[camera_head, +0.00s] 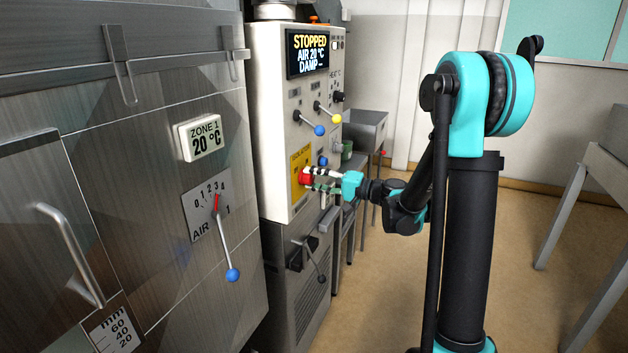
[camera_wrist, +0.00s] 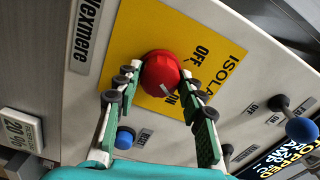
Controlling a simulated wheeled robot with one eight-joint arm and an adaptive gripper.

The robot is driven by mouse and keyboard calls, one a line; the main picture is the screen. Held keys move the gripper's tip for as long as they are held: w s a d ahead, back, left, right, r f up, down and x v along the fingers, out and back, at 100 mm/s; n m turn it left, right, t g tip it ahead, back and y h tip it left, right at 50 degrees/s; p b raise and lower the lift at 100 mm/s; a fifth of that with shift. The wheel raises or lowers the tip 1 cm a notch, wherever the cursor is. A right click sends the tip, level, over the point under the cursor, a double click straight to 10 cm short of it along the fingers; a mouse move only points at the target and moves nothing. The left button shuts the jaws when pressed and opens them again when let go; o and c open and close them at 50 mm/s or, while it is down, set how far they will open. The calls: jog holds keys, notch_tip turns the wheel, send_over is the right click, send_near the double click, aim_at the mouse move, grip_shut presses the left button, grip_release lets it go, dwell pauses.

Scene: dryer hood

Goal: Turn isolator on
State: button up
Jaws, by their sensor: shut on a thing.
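The isolator is a red rotary knob (camera_wrist: 161,70) on a yellow plate (camera_wrist: 140,32) with "ISOLATOR", "OFF" and "ON" lettering. In the head view the yellow plate (camera_head: 296,168) is low on the front of the pale control cabinet (camera_head: 270,110). My gripper (camera_wrist: 158,88) is shut on the red knob, one finger on each side of it. It also shows in the head view (camera_head: 311,178), reaching the knob from the right. A pale mark shows on the knob's near side. Which label it points to I cannot tell.
Blue- and yellow-tipped levers (camera_head: 319,130) stick out above the isolator, and a blue button (camera_head: 322,161) sits close beside it. A steel door with an air lever (camera_head: 232,274) stands left.

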jog(key=shift+m, duration=1.1)
jog(key=o, duration=1.2)
jog(key=shift+c, duration=0.2)
jog(key=shift+d, duration=0.15)
jog(key=v, duration=1.1)
jog(key=shift+s+d, duration=0.15)
jog(key=shift+d, duration=0.2)
